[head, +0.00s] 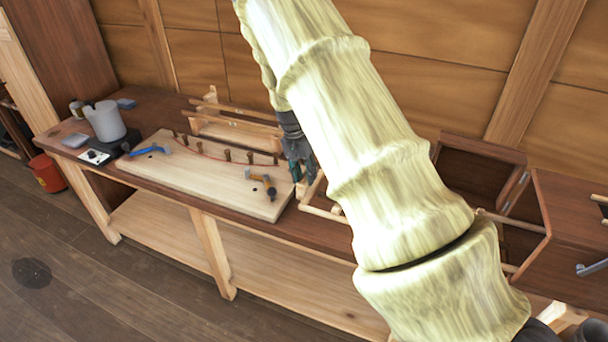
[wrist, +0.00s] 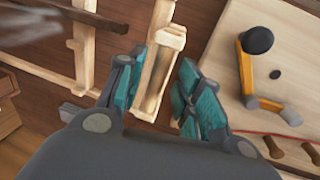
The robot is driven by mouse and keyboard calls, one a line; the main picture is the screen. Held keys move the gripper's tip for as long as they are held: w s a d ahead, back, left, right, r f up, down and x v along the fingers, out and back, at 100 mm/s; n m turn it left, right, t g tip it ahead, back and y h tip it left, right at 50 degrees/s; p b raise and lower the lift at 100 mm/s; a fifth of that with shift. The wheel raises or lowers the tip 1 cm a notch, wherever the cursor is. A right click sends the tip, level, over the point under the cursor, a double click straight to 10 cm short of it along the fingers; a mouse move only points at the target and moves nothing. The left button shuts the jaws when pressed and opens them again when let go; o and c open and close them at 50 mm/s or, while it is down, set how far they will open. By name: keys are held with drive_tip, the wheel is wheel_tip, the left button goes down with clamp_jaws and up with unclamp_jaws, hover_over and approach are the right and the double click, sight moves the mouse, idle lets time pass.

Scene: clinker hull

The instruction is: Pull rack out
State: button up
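A light wooden rack-like frame of thin bars (head: 316,203) lies on the bench, partly hidden behind my arm. In the wrist view its bars (wrist: 82,50) show at the left. My gripper (head: 300,168) is low over the bench, right of the pale board. In the wrist view my gripper (wrist: 162,98) is open, with its teal-padded fingers apart. A light wooden end piece (wrist: 157,75) shows in the gap between the fingers; I cannot tell whether they touch it. A second wooden frame with rails (head: 235,128) stands behind the board.
The pale board (head: 205,180) carries a yellow-orange tool (head: 262,184), a blue-handled tool (head: 150,150) and several pegs along a red line. A white jug (head: 105,120) stands at the left. A brown cabinet (head: 570,222) stands at the right.

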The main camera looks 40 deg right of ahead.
wheel_tip(320, 180, up, 12)
drive_tip(key=w+a, duration=0.1)
drive_tip(key=w, duration=0.1)
drive_tip(key=shift+a+f, duration=0.15)
idle(0.5)
idle(0.5)
